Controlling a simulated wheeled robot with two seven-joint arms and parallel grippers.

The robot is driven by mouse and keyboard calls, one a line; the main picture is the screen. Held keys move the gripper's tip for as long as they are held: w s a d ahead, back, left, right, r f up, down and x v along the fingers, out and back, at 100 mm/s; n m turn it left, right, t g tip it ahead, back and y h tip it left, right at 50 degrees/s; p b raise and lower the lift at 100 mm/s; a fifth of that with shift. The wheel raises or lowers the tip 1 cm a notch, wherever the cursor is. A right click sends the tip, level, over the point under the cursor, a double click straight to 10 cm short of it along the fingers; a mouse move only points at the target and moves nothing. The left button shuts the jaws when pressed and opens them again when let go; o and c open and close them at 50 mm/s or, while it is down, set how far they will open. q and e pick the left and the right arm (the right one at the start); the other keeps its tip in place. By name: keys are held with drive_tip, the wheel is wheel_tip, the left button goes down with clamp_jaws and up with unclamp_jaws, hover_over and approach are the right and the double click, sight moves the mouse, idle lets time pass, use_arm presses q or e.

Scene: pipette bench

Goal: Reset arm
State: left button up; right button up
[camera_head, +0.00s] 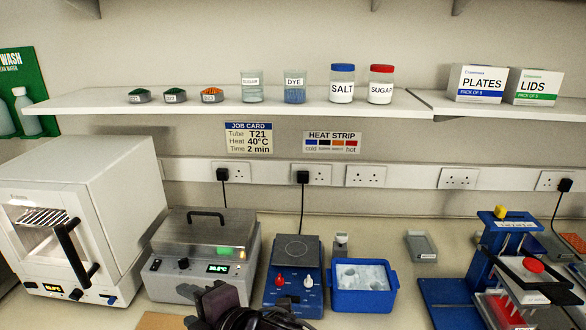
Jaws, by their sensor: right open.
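My right gripper (212,303) is dark and shows at the bottom edge, left of the middle. It is open, with nothing seen between its fingers. It is in front of the heating block with the clear lid (207,228) and the blue hotplate unit (292,265), and hides parts of their lower fronts. Most of its arm is cut off by the lower edge. My left gripper is not in view.
A white oven (110,190) stands at the left. A blue ice tub (362,298) and a small grey tray (421,245) are right of centre. A blue rack (450,300) stands at the right. A wall shelf (215,106) holds jars and dishes. Bench between tub and rack is clear.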

drive_tip(key=d+f+m+h, duration=0.45)
drive_tip(key=d+m, duration=0.35)
drive_tip(key=d, duration=0.3)
drive_tip(key=d+f+m+h, duration=0.3)
drive_tip(key=d+f+m, duration=0.4)
drive_tip(key=d, duration=0.4)
drive_tip(key=s+d+f+m+g+h, duration=0.2)
drive_tip(key=s+d+f+m, duration=0.1)
drive_tip(key=s+d+m, duration=0.4)
drive_tip(key=s+d+f+m+g+h, duration=0.25)
drive_tip(key=s+d, duration=0.25)
drive_tip(key=d, duration=0.5)
wheel_tip(320, 180, down, 37)
drive_tip(key=s+b, duration=0.1)
drive_tip(key=b, duration=0.5)
drive_tip(key=s+d+f+g+b, duration=0.1)
drive_tip(key=s+f+b, duration=0.1)
drive_tip(key=s+f, duration=0.8)
drive_tip(key=s+d+f+g+b, duration=0.1)
drive_tip(key=s+d+f+b, duration=0.1)
drive_tip(key=s+f, duration=0.7)
wheel_tip(320, 180, down, 3)
drive_tip(key=shift+s, duration=0.35)
